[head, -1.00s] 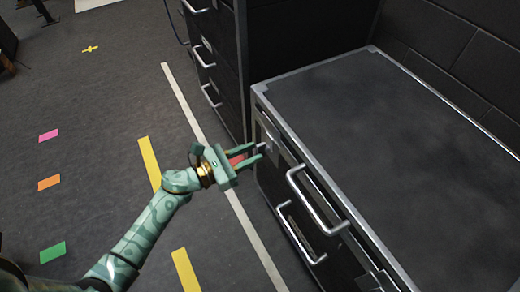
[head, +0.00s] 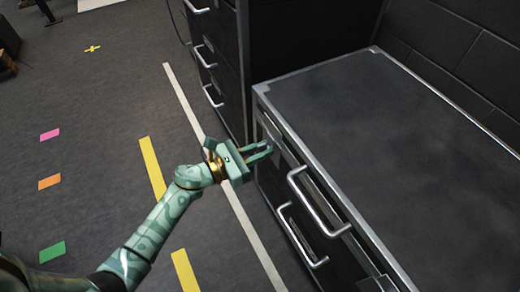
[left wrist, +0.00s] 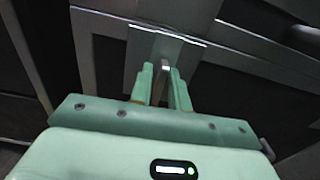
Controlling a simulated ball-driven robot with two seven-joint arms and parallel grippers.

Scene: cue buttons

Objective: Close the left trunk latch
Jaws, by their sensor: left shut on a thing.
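The black trunk (head: 390,105) with silver metal edges stands at the right in the head view. Its left latch is a small metal plate (left wrist: 168,48) with a short tab (left wrist: 165,68) on the front face near the left corner, seen best in the left wrist view. My green left gripper (head: 268,149) reaches the trunk's front at that latch. In the left wrist view my left gripper's fingers (left wrist: 164,78) are closed on the latch tab from both sides. The fingers partly hide the tab. My right gripper is not in view.
Silver handles (head: 318,203) stick out from the trunk's front, to the right of the left gripper. A dark drawer cabinet (head: 285,45) stands behind the trunk. The floor at the left is open, with coloured tape marks (head: 152,168).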

